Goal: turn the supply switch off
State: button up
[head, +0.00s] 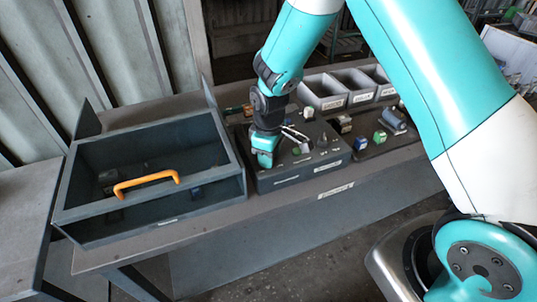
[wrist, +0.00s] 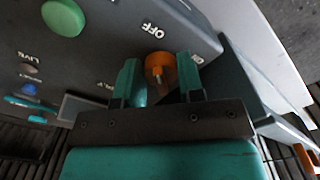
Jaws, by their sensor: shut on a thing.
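The supply switch is an orange rotary knob (wrist: 160,64) on the dark control box (head: 292,181). In the wrist view, OFF is printed just above and left of the knob. Another label to its right is partly covered by a finger, and the end of a word shows at lower left. My gripper (wrist: 158,78) has its two teal fingers on either side of the knob, shut on it. I cannot tell exactly which way the knob points. In the head view my gripper (head: 264,152) is down at the box's left end and hides the knob.
A green button (wrist: 63,17), a LIVE label and a blue round part (wrist: 29,89) are on the same panel. An open dark housing with an orange handle (head: 146,184) stands to the left. Grey bins (head: 322,95) and small parts lie behind and right.

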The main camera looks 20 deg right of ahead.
jog(key=o, duration=0.9)
notch_tip(320, 180, up, 18)
jog(key=b, duration=0.3)
jog(key=shift+f, duration=0.25)
jog(key=s+a+r+y, duration=0.1)
jog(key=s, duration=0.7)
jog(key=s+a+r+m+y, duration=0.1)
jog(key=s+a+r, duration=0.1)
jog(key=s, duration=0.6)
jog(key=s+a+r+m+y, duration=0.1)
jog(key=s+a+y, duration=0.1)
jog(key=s, duration=0.6)
jog(key=shift+s+r, duration=0.15)
jog(key=shift+r, duration=0.1)
